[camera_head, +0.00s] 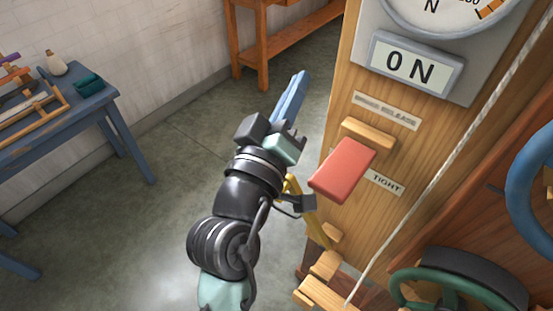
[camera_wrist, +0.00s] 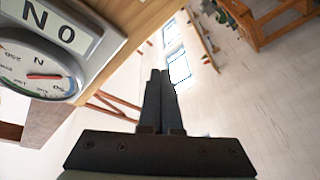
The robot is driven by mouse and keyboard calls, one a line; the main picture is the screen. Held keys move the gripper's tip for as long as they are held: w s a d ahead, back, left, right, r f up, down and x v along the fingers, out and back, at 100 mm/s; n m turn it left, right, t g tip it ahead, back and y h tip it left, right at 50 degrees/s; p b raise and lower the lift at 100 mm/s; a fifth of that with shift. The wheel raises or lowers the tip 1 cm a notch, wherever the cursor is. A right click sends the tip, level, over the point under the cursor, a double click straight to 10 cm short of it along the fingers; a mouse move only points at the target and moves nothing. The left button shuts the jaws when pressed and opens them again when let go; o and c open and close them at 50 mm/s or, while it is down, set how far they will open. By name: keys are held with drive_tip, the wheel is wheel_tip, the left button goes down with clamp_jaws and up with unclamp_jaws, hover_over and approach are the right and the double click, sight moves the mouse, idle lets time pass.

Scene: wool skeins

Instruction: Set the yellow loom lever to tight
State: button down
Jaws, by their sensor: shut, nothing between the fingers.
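The yellow lever (camera_head: 315,228) is at the left edge of the wooden loom post in the head view. My wrist hides part of it, and I cannot tell its exact setting. A label reading TIGHT (camera_head: 386,183) is on the post, right of a red block (camera_head: 342,170). My gripper (camera_head: 301,77) is shut and empty, pointing up and away to the left of the post, with its fingers above and apart from the lever. In the wrist view my gripper (camera_wrist: 160,72) shows two dark fingers pressed together. The lever does not show there.
The wooden post (camera_head: 350,120) carries an ON sign (camera_head: 416,67) and a dial (camera_head: 440,12). A rope (camera_head: 455,150) runs diagonally across it. Green (camera_head: 440,285) and blue (camera_head: 518,190) wheels are at right. A blue table (camera_head: 80,115) stands at left, with open floor between.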

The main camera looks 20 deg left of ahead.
drive_tip(key=s+a+f+n+g+y+b, duration=0.1)
drive_tip(key=s+a+f+n, duration=0.2)
drive_tip(key=f, duration=0.6)
drive_tip(key=s+a+f+n+g+y+b, duration=0.1)
drive_tip(key=s+f+n, duration=0.3)
drive_tip(key=f, duration=0.6)
drive_tip(key=s+a+f+n+y+b, duration=0.1)
drive_tip(key=s+a+f+n+b, duration=0.1)
drive_tip(key=f, duration=0.8)
drive_tip(key=s+a+n, duration=0.1)
drive_tip(key=a+n, duration=0.1)
drive_tip(key=n, duration=0.1)
drive_tip(key=shift+s+a+n+g, duration=0.2)
drive_tip(key=shift+a+n+g, duration=0.1)
drive_tip(key=shift+g, duration=0.1)
drive_tip(key=w, duration=1)
drive_tip(key=d+p, duration=0.1)
drive_tip(key=s+d+p, duration=0.1)
drive_tip(key=d, duration=0.1)
drive_tip(key=shift+w+d+b, duration=0.1)
drive_tip(key=shift+d+b, duration=0.05)
drive_tip(key=shift+b, duration=0.15)
